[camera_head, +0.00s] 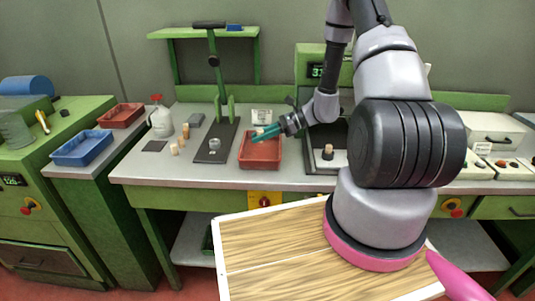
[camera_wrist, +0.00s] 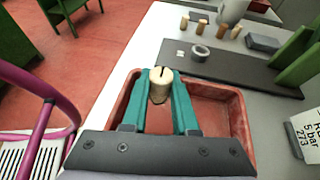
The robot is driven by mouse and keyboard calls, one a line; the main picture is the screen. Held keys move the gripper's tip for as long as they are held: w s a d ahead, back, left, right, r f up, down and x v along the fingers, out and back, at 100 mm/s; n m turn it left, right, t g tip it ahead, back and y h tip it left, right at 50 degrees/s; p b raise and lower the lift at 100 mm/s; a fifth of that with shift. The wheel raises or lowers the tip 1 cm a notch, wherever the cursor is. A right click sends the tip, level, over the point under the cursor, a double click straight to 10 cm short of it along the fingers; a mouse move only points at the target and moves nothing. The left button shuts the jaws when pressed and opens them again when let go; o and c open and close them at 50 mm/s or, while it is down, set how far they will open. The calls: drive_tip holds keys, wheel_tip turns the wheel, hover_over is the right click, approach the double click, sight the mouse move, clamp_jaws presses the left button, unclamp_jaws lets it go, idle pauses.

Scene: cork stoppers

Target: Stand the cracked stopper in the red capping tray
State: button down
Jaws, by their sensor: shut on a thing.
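A pale cork stopper (camera_wrist: 160,86) with a dark crack in its top is between the teal fingers of my gripper (camera_wrist: 159,78). My gripper (camera_head: 258,134) is shut on it. In the wrist view the stopper looks roughly upright, with its lower end between the fingers. The red tray (camera_head: 259,163) is on the bench under my gripper; its rim also shows in the wrist view (camera_wrist: 238,115). The fingers and stopper hide part of the tray floor. I cannot tell how high the stopper is above it.
A dark press base (camera_head: 217,150) with a grey ring (camera_wrist: 200,54) stands left of the tray. Several other stoppers (camera_head: 174,149) stand farther left. A labelled card (camera_wrist: 302,137) stands behind the tray. Another red tray (camera_head: 121,115) and a blue tray (camera_head: 82,148) lie at far left.

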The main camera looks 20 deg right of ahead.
drive_tip(key=shift+f, duration=3.6)
drive_tip(key=shift+f, duration=0.1)
drive_tip(key=c, duration=0.7)
unclamp_jaws()
